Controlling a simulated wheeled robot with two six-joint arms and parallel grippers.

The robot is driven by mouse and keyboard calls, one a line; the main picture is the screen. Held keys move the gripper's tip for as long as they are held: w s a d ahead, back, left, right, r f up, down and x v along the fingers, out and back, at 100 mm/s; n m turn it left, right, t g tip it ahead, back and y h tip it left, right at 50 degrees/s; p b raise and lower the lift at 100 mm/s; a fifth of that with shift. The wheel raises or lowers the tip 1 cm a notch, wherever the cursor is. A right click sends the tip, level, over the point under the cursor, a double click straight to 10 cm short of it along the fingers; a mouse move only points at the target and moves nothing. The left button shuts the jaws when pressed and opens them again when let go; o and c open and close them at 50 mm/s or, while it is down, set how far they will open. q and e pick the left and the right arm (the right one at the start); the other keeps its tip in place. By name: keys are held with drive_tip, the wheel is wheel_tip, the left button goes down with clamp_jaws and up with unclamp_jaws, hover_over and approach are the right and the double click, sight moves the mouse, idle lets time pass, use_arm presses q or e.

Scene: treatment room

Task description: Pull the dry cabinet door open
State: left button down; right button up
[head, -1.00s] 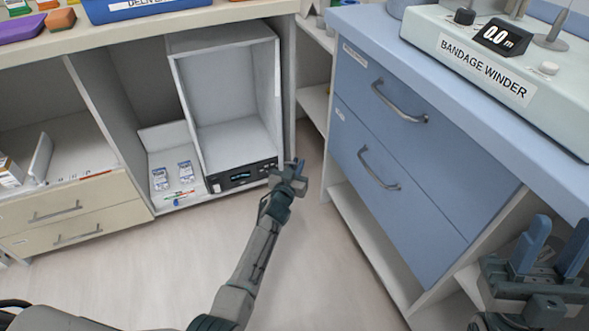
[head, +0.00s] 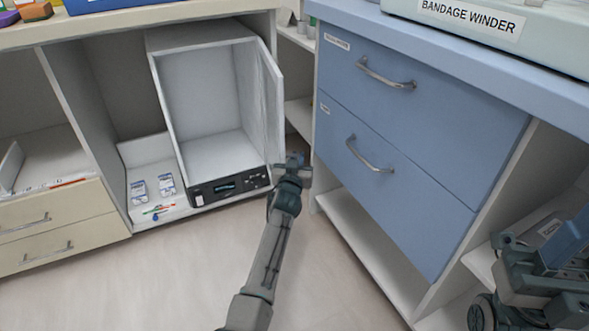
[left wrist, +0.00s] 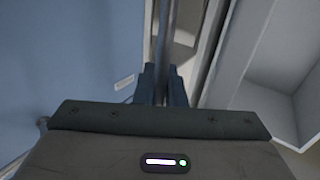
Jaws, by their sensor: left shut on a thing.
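The dry cabinet (head: 207,92) is a white open-fronted box with a black control panel (head: 229,187) along its bottom; inside it looks empty. Its door (head: 272,118) stands swung out at the cabinet's right side, seen nearly edge-on. My left gripper (head: 292,162) is at the door's lower outer edge. In the left wrist view, its fingers (left wrist: 161,85) are shut on the upright bar of the door handle (left wrist: 168,40). My right gripper (head: 565,245) is at the lower right, partly cut off by the picture edge, with its fingers apart and empty.
A blue drawer unit (head: 400,150) stands close to the right of the door and my left gripper. Small boxes (head: 153,187) and pens lie left of the cabinet. Beige drawers (head: 50,232) are at the left. The floor (head: 180,275) in front is clear.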

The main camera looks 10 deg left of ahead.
use_arm(q)
drive_tip(key=shift+w+a+r, duration=0.1)
drive_tip(key=shift+r, duration=0.2)
drive_tip(key=c, duration=1.8)
unclamp_jaws()
